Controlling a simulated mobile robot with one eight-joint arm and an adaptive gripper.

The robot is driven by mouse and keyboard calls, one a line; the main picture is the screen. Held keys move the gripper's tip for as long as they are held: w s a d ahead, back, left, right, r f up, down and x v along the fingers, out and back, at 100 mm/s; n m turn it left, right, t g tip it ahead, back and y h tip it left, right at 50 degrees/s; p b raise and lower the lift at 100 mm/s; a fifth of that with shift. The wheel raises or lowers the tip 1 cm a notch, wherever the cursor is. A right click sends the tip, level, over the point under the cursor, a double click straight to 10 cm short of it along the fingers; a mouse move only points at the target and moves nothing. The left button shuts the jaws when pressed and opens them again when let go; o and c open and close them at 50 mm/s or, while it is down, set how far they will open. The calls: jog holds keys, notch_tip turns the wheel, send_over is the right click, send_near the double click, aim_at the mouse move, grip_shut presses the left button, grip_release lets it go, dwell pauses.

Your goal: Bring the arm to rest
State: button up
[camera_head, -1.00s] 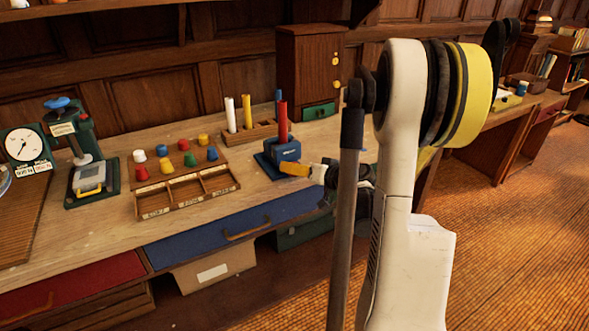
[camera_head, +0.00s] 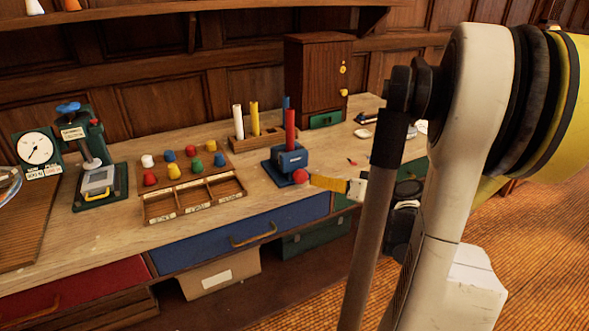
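My gripper (camera_head: 318,181) is partly in view at the end of my arm, low over the bench just right of a blue block (camera_head: 287,158). A small red round piece (camera_head: 301,176) is at the finger's tip, by the block's front right. I cannot tell whether the finger touches it. A red rod (camera_head: 290,130) stands upright at the block. My large white arm link (camera_head: 450,150) fills the right side of the view.
On the wooden bench (camera_head: 120,232) stand a pegboard of coloured caps with a compartment tray (camera_head: 193,200), a rack (camera_head: 250,140) with upright rods, a press (camera_head: 92,165) with a dial, and a brown cabinet (camera_head: 318,75). Open floor (camera_head: 530,270) lies at the right.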

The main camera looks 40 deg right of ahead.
jog(key=w+a+n+g+y, duration=0.25)
jog(key=a+g, duration=0.25)
jog(key=a, duration=1.7)
jog(key=s+a+r+n+g+h, duration=0.1)
jog(key=s+a+n, duration=0.3)
jog(key=s+a, duration=0.7)
jog(key=shift+a+r+g+h, duration=0.25)
jog(key=shift+a+g+h, duration=0.15)
jog(key=shift+a, duration=0.15)
